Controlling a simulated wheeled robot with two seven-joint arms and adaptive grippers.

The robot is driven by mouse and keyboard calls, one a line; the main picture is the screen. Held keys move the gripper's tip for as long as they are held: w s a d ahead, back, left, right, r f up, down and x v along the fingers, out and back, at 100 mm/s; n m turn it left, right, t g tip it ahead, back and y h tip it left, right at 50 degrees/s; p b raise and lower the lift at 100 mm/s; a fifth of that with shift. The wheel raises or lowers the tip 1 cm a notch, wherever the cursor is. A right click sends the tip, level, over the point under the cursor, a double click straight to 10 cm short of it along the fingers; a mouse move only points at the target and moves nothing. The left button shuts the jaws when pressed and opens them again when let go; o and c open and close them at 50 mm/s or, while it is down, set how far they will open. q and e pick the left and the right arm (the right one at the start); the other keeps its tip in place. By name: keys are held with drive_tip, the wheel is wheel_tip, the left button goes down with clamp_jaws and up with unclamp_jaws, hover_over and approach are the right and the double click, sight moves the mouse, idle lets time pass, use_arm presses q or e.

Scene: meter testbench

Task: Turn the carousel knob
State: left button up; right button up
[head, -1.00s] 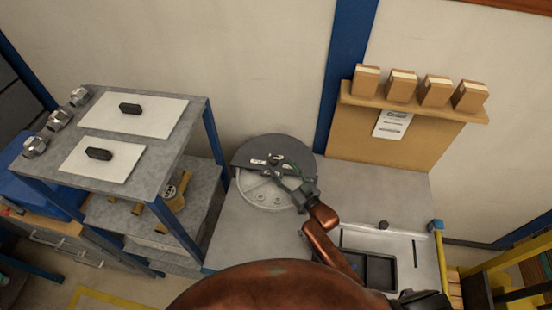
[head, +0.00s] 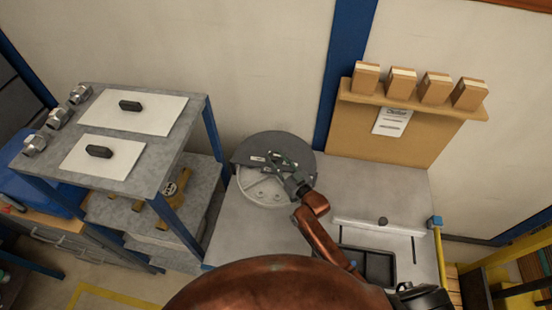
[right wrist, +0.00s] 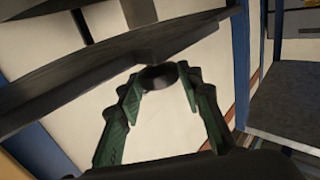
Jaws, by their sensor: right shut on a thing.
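The carousel (head: 248,149) is a round disc on the grey bench, with a dark cover over its back part and a light grey front part. My right gripper (head: 281,163) reaches over it from the lower right, its fingers at the disc's middle. In the right wrist view my right gripper (right wrist: 160,82) has its green fingers closed around a small dark round knob (right wrist: 158,77), which sits between the fingertips. Dark plate-like parts cross the upper part of that view. The knob is hidden by the fingers in the head view. My left gripper is not in view.
A grey shelf rack (head: 60,165) with white mats and black parts stands left of the bench. A black tray (head: 378,267) and a light rail (head: 360,226) lie on the right of the bench. Several boxes stand on a wooden wall shelf (head: 410,106).

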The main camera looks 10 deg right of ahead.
drive_tip(key=c, duration=0.5)
drive_tip(key=shift+d+f+n+g+y+b, duration=0.2)
drive_tip(key=shift+n+g+y+b, duration=0.2)
drive_tip(key=shift+n+y+b, duration=0.45)
drive_tip(key=n+g+y+b, duration=0.1)
drive_tip(key=b, duration=0.2)
drive_tip(key=n+g+y+b, duration=0.1)
drive_tip(key=y+b, duration=0.1)
drive_tip(key=b, duration=0.1)
drive_tip(key=n+g+y+b, duration=0.1)
drive_tip(key=g+y+b, duration=0.1)
drive_tip(key=b, duration=0.1)
drive_tip(key=shift+w+d+f+n+b, duration=0.1)
drive_tip(key=shift+w+d+n+b, duration=0.15)
drive_tip(key=shift+n+b, duration=0.15)
drive_tip(key=shift+r+n+g+y+b, duration=0.25)
drive_tip(key=shift+g+y+b, duration=0.15)
drive_tip(key=shift+b, duration=0.3)
